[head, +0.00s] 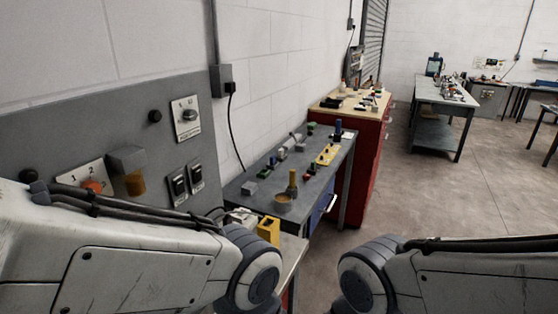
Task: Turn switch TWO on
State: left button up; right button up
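A grey panel (75,125) stands against the wall at the left. Two black rocker switches, one on the left (178,187) and one on the right (196,178), sit side by side low on its right part. Their markings are too small to read, so I cannot tell which is switch TWO or how either is set. Higher up is a rotary switch (187,114) on a pale plate. A plate marked 1 and 2 (80,177) has an orange-red knob, partly hidden by my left arm. Both my arms cross the bottom; neither gripper shows.
A grey block (127,159) and a brown-yellow cylinder (135,184) stick out from the panel beside the numbered plate. A grey bench (235,187) with several small items stands right of the panel. A red cabinet (370,150) is behind it. Open floor (440,195) lies at the right.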

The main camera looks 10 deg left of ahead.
aim_at(196, 176)
jog(key=k, duration=1.15)
jog(key=u, duration=0.6)
jog(key=i, duration=0.85)
jog(key=z, duration=0.25)
